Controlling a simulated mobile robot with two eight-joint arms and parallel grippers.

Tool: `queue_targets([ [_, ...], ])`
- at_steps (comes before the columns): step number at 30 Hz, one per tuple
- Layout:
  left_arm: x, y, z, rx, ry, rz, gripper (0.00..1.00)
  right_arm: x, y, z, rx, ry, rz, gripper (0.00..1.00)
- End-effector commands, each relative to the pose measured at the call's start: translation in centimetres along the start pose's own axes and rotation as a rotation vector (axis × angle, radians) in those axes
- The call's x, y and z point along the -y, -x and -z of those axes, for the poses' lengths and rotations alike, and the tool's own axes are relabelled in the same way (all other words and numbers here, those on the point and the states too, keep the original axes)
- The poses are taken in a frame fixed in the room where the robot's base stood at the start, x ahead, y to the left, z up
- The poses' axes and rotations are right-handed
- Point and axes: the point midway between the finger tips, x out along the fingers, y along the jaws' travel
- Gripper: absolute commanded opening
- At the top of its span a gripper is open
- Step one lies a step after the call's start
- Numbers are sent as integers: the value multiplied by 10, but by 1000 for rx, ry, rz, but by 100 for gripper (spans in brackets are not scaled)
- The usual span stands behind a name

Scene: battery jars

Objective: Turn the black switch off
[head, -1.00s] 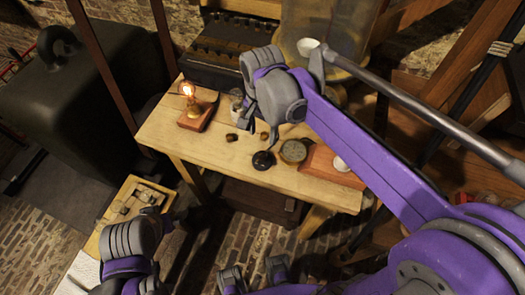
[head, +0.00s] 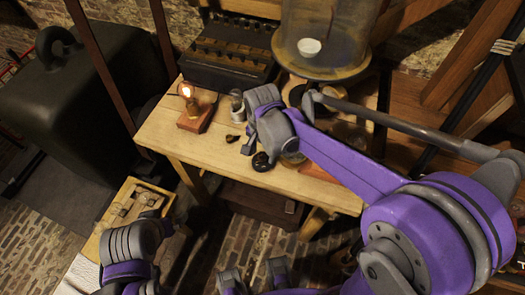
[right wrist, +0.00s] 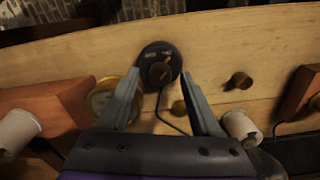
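The black switch (head: 262,162) is a small round black base on the wooden table. In the right wrist view the black switch (right wrist: 160,53) has a dark knob in its middle and a wire leading from it. My right gripper (right wrist: 161,80) is open there, its two fingers pointing at the switch from either side, with nothing between them held. In the head view my right gripper (head: 248,147) is just above and left of the switch; contact cannot be told. The bulb (head: 186,90) on its wooden base glows. My left gripper (head: 152,222) is low at the left; its fingers are unclear.
A gold-rimmed dial (right wrist: 103,100) lies beside the switch, partly behind a finger. Small brass knobs (right wrist: 238,80) stand on the table. A wooden block (right wrist: 45,105) is at the left. A large glass vessel (head: 325,35) and a dark rack (head: 228,58) stand behind.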

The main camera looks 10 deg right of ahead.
Motion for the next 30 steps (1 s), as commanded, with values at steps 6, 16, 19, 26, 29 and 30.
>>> queue_targets([
  [6,0,0,0,0,0,0,100,0,0,0,0,0,0,25],
  [16,0,0,0,0,0,0,100,0,0,0,0,1,0,0],
  [19,0,0,0,0,0,0,100,0,0,0,0,10,0,0],
  [26,0,-1,-1,1,0,0,100,0,0,0,0,89,0,0],
  [29,0,-2,-2,1,0,0,100,0,0,0,0,154,0,0],
  [30,0,-3,-2,1,0,0,100,0,0,0,0,185,0,0],
])
